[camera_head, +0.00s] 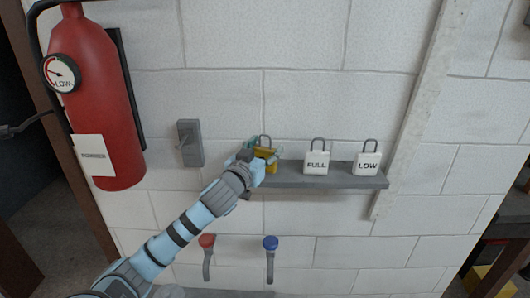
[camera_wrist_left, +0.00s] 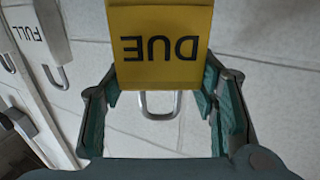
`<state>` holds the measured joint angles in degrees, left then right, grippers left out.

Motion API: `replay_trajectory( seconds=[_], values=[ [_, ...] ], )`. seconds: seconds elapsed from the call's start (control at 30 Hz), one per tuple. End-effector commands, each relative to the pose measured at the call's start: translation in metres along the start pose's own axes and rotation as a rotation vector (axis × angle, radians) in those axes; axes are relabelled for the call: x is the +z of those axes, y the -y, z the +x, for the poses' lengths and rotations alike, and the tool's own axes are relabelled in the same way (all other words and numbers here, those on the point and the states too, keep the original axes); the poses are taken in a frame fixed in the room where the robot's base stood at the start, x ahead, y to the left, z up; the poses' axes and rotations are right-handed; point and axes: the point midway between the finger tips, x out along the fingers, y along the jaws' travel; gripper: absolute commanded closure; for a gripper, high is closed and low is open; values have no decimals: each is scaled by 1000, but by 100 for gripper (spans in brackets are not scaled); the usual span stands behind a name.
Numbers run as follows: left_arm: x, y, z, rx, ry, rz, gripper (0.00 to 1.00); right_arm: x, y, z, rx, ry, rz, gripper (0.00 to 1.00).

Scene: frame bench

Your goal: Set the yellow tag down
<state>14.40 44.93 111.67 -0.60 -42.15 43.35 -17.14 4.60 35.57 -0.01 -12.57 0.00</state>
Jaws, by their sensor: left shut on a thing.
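The yellow tag (camera_head: 265,153) is a small padlock-shaped block with a grey shackle, at the left end of the grey shelf (camera_head: 330,181) on the wall. My left gripper (camera_head: 260,156) is shut on it and partly hides it. In the left wrist view the yellow tag (camera_wrist_left: 160,45) reads DUE upside down, with its shackle towards me and a finger on each side. I cannot tell whether its base touches the shelf. My right gripper is not in view.
A red extinguisher (camera_head: 95,95) with a gauge hangs at left. A grey switch box (camera_head: 189,143) is left of the gripper. Red (camera_head: 207,242) and blue (camera_head: 270,243) handles are below.

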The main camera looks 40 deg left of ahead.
Motion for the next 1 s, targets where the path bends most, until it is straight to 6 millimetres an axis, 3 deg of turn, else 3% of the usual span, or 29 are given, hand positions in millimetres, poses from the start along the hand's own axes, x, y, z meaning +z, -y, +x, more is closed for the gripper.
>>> replay_trajectory(
  seconds=[0.2,0.23,0.33,0.77,0.87,1.0],
  values=[
    [3,0,0,0,-1,0,74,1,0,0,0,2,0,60],
    [3,0,0,0,0,0,43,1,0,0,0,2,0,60],
    [2,0,0,0,-1,0,27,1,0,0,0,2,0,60],
    [3,1,-8,-1,-1,4,27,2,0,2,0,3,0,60],
    [4,1,-24,0,0,10,27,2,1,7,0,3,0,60],
    [6,-1,-61,6,3,18,27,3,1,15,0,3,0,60]
  ],
)
